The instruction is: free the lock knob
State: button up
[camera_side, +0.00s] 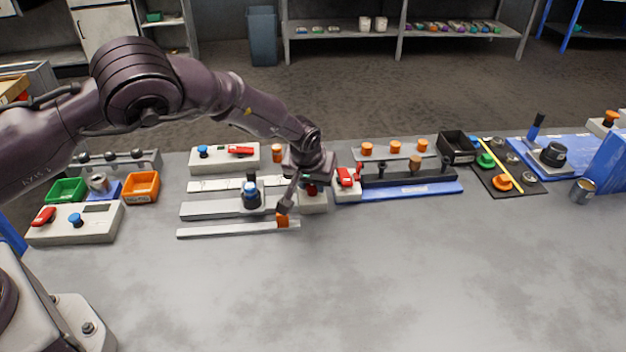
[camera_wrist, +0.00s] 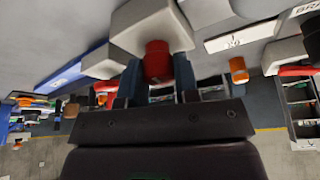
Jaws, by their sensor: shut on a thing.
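A red knob (camera_wrist: 157,62) stands on a pale grey block (camera_wrist: 150,25) in the wrist view. My gripper (camera_wrist: 158,78) has one dark finger on each side of the knob and is shut on it. In the side view my gripper (camera_side: 311,180) points down over the same block (camera_side: 313,205), and only a little of the red knob (camera_side: 312,189) shows beneath it. The fingers hide most of the knob's sides. I cannot tell how far it is turned. No label marks it as the lock knob.
Left of the block lie pale rails, a slide with a blue-topped black knob (camera_side: 251,194), and an orange piece (camera_side: 282,221) on the front rail. A box with a red switch (camera_side: 346,178) stands close on the right. The front table (camera_side: 400,280) is clear.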

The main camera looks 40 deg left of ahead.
jog(key=shift+n+g+y, duration=0.3)
jog(key=shift+n, duration=0.7)
jog(key=o, duration=0.9)
jog(key=v, duration=1.3)
jog(key=shift+s, duration=0.1)
